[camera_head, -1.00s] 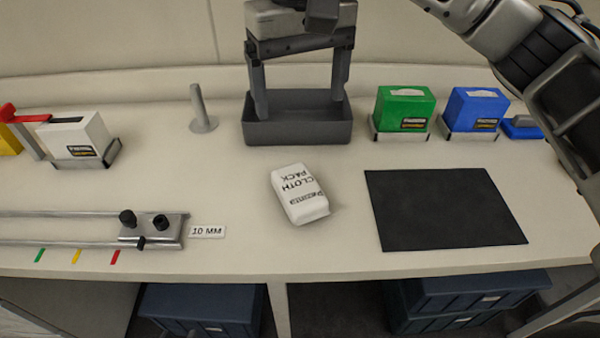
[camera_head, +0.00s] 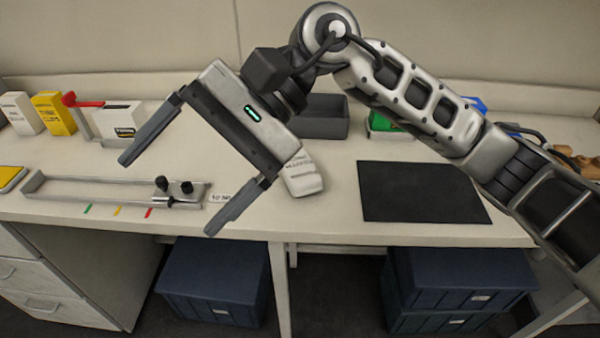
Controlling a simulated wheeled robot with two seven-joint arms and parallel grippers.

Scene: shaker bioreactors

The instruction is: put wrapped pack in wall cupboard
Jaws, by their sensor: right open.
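The white wrapped cloth pack (camera_head: 304,182) lies on the bench left of the black mat. Its upper left part is hidden behind my right gripper. My right gripper (camera_head: 172,194) is open and empty, with its two fingers spread wide and pointing down-left. It hangs above the bench, left of the pack and over the metal rail fixture. Neither finger is around the pack. My left gripper is not in view. The wall cupboard is not in view.
A black mat (camera_head: 418,192) lies right of the pack. A grey bin (camera_head: 323,118) stands behind it. A metal rail fixture (camera_head: 105,182) is at the left. White and yellow boxes (camera_head: 54,113) stand at the back left. Blue crates (camera_head: 215,284) sit under the bench.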

